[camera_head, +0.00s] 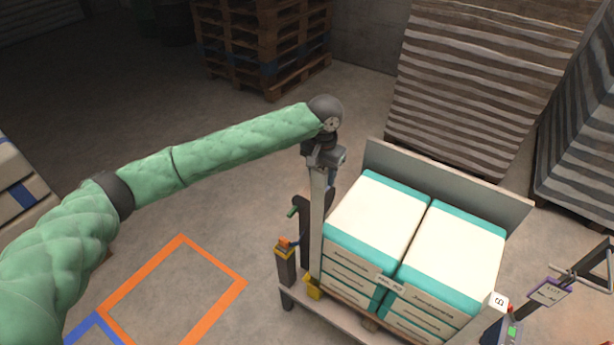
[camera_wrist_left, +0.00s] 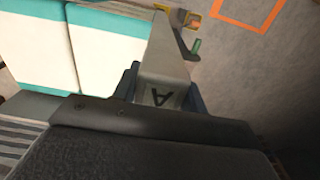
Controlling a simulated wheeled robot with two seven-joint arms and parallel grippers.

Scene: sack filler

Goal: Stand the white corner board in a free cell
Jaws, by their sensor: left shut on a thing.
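A pale grey-white corner board (camera_head: 317,220) stands upright at the near left corner of the sack stack. My left gripper (camera_head: 321,158) is shut on its top end. In the left wrist view the board (camera_wrist_left: 165,60) runs away from my left gripper (camera_wrist_left: 162,88), with a black letter A on its near end. A yellow bracket (camera_head: 313,291) is at the board's foot; I cannot tell whether the foot sits in it. A second white piece marked B (camera_head: 498,301) shows at the near right corner of the stack. My right gripper is not in view.
Cream and teal sacks (camera_head: 375,215) fill a low platform, with a grey panel (camera_head: 450,185) behind them. A dark post with an orange top (camera_head: 285,262) stands just left of the board. Striped stacks (camera_head: 470,90) stand behind. Orange-marked floor (camera_head: 172,290) at left is clear.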

